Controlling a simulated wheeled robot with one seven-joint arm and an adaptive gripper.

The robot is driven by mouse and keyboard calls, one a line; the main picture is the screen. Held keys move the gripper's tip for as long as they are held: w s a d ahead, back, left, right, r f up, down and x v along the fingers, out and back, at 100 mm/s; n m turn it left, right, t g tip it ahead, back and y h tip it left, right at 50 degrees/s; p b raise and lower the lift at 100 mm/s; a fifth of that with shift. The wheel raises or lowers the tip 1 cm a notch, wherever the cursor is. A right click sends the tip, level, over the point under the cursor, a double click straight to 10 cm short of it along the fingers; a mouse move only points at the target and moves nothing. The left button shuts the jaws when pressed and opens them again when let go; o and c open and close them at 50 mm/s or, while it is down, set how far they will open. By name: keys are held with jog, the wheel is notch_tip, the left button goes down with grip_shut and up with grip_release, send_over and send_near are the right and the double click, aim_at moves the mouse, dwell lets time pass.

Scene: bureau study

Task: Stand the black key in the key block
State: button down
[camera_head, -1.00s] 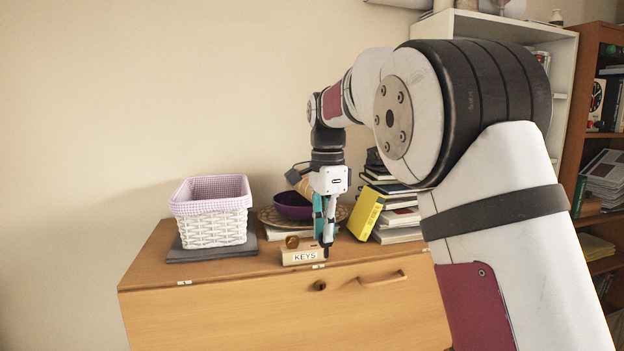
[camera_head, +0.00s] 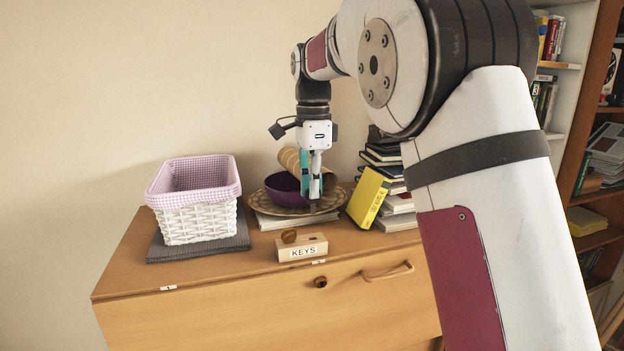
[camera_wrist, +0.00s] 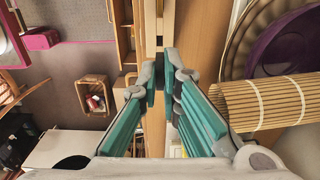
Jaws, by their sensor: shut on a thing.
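The key block (camera_head: 302,248) is a small wooden block labelled KEYS, standing on the bureau top near its front edge. A round brass-coloured piece (camera_head: 289,236) shows at its left end. My gripper (camera_head: 314,200) points down above and behind the block, slightly right of it, clear of the block. Its teal-lined fingers also show in the wrist view (camera_wrist: 161,84). It is shut on the black key, of which only a small dark tip shows below the fingers in the head view.
A white basket with lilac lining (camera_head: 197,216) stands on a grey mat at the left. Behind my gripper are a purple bowl (camera_head: 283,187), a woven plate and a rolled bamboo mat (camera_wrist: 262,103). A yellow book (camera_head: 368,197) leans on stacked books at the right.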

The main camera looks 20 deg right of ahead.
aim_at(313, 203)
jog(key=shift+f, duration=2.55)
jog(key=shift+f, duration=1.6)
dwell(0.6)
jog(key=c, duration=1.8)
grip_release()
jog(key=o, duration=0.6)
jog(key=shift+c, duration=0.2)
jog(key=shift+r, duration=0.15)
jog(key=shift+r, duration=3.85)
